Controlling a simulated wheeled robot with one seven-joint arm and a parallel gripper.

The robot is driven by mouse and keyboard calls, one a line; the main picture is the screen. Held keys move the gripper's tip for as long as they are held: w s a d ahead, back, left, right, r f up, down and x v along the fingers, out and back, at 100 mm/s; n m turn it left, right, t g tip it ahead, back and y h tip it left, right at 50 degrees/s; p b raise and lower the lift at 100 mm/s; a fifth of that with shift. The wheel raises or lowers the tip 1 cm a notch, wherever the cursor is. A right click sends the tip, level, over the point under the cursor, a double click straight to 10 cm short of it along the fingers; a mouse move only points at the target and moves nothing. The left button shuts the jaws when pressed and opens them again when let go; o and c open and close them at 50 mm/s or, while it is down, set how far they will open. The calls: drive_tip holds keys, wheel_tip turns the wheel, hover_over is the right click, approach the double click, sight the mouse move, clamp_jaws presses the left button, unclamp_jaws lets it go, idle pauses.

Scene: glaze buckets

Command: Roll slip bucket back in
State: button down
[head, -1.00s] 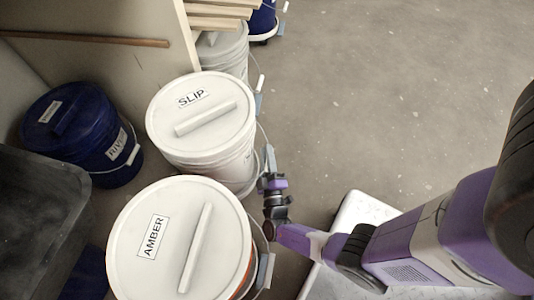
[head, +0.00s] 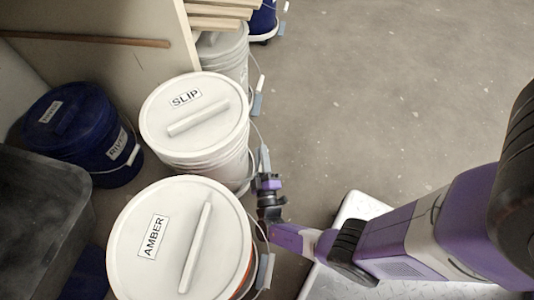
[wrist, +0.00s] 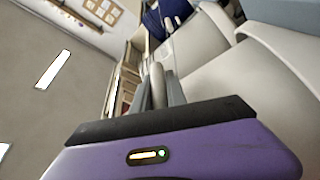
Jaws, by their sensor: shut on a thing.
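The slip bucket (head: 212,158) is white, with a SLIP label and a bar handle on its lid. It stands upright on the floor behind the amber bucket (head: 150,272), which has a white lid. My gripper (head: 266,174) is at the right side of the slip bucket, low beside its wall. It is shut on the grey grip of the slip bucket's wire handle (head: 264,158). In the wrist view the fingers (wrist: 164,88) close around a grey bar, with pale bucket walls to the right. The slip bucket's base is mostly hidden.
A dark blue bucket (head: 80,135) stands to the left, by a dark bin (head: 40,205). A pale panel (head: 110,75) and stacked boards (head: 220,12) are behind. Another grey-white bucket (head: 228,50) stands at the back. The floor (head: 400,100) to the right is clear.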

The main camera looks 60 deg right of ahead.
drive_tip(key=shift+w+a+f, duration=0.1)
drive_tip(key=shift+w+a, duration=0.25)
drive_tip(key=shift+w, duration=0.2)
drive_tip(key=shift+w+a+f, duration=0.1)
drive_tip(key=shift+w+a, duration=0.25)
drive_tip(key=shift+w, duration=0.2)
drive_tip(key=shift+r, duration=0.1)
drive_tip(key=c, duration=1.3)
unclamp_jaws()
drive_tip(key=shift+c, duration=0.2)
